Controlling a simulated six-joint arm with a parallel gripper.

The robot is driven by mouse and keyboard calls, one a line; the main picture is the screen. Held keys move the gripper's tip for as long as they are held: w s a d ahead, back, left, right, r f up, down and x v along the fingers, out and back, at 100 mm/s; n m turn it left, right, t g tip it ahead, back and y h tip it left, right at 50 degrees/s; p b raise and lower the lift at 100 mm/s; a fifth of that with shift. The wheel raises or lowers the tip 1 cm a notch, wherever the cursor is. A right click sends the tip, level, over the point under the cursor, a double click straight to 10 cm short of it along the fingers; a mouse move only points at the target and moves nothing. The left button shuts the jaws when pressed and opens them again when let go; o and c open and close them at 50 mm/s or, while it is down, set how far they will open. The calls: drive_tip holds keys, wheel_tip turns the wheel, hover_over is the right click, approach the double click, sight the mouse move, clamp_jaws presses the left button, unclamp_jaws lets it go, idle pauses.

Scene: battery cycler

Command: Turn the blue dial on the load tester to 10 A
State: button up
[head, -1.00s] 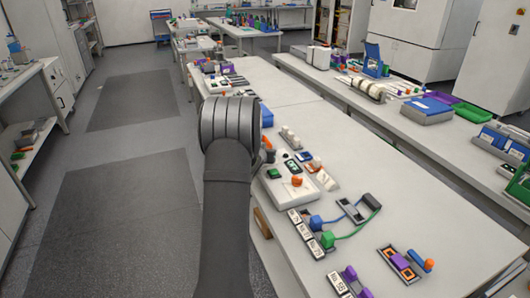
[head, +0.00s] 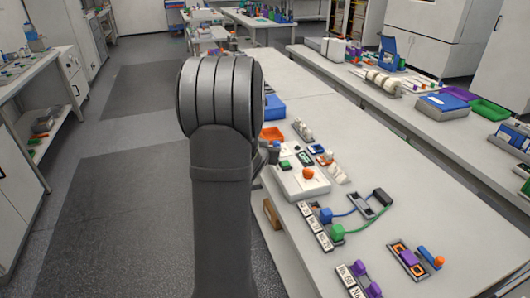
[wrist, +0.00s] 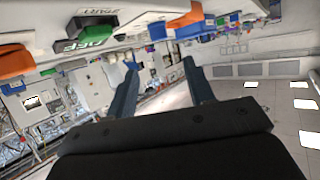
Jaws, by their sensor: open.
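I cannot single out a blue dial in either view. A white instrument box (head: 300,183) with an orange knob (head: 308,173) and a small green-marked dark panel (head: 305,159) stands on the long table, just right of my arm; I cannot tell if it is the load tester. My arm hides part of the table's left edge. In the wrist view my gripper (wrist: 160,82) is open and empty, two dark fingers apart, touching nothing visible. That view is steeply tilted, with bench items along its top, including a green block (wrist: 97,38).
Right of the box are a blue plug (head: 326,215) and a green plug (head: 337,232), cabled to a dark block (head: 382,196). Nearer are a purple block (head: 409,257) and an orange-and-blue piece (head: 432,257). An orange bin (head: 271,134) sits behind.

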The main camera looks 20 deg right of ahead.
sight(276, 142)
drive_tip(key=v, duration=0.4)
drive_tip(key=shift+s+a+r, duration=0.1)
drive_tip(key=shift+s+a, duration=0.05)
drive_tip(key=shift+w+a+m+g+h, duration=2.3)
drive_tip(key=shift+w+m+g, duration=0.5)
drive_tip(key=shift+w, duration=0.4)
drive_tip(key=x, duration=1.7)
drive_tip(key=shift+w+a+f, duration=0.15)
drive_tip(key=shift+w+f, duration=0.05)
drive_tip(key=shift+f, duration=0.05)
drive_tip(key=c, duration=1)
